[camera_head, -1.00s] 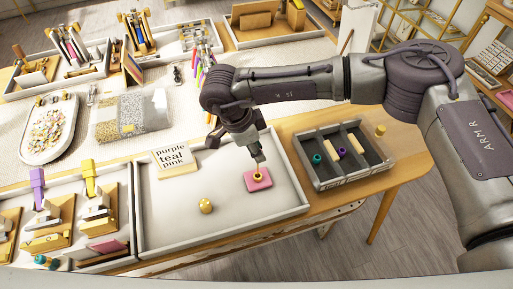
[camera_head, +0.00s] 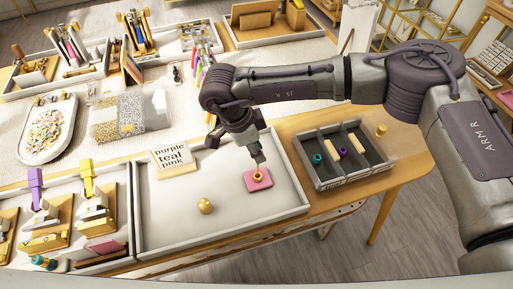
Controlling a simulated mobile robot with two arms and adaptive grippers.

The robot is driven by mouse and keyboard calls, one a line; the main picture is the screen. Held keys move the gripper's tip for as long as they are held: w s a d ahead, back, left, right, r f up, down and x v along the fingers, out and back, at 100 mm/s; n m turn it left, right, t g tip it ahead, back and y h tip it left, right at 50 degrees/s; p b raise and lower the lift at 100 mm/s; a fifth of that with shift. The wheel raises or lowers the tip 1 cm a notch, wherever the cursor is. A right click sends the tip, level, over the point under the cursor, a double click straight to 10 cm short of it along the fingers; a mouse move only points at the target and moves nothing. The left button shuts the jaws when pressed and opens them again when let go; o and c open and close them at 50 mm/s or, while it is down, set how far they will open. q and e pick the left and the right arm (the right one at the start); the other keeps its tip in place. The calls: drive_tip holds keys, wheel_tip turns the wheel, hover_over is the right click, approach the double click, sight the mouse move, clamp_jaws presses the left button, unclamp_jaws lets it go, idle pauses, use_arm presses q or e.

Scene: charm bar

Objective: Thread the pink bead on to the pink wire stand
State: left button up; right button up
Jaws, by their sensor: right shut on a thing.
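The pink wire stand has a pink square base (camera_head: 258,186) with a gold ring at its middle. It stands in the right part of the large white tray (camera_head: 222,244). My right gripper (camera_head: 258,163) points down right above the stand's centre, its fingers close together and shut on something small. The pink bead cannot be made out clearly; the fingers and the small scale hide it, and none shows elsewhere. The wire is also hidden. I cannot tell whether bead and wire touch. My left gripper is not in view.
A gold round piece (camera_head: 205,206) and a sign (camera_head: 173,160) reading purple, teal, pink are in the white tray. A grey divided box (camera_head: 337,185) at right holds a teal bead (camera_head: 318,159) and a purple bead (camera_head: 342,151). The tray's front left is clear.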

drive_tip(key=shift+f+b, duration=0.2)
drive_tip(key=shift+b, duration=0.2)
idle(0.4)
drive_tip(key=o, duration=0.9)
drive_tip(key=shift+r, duration=0.1)
drive_tip(key=v, duration=1.2)
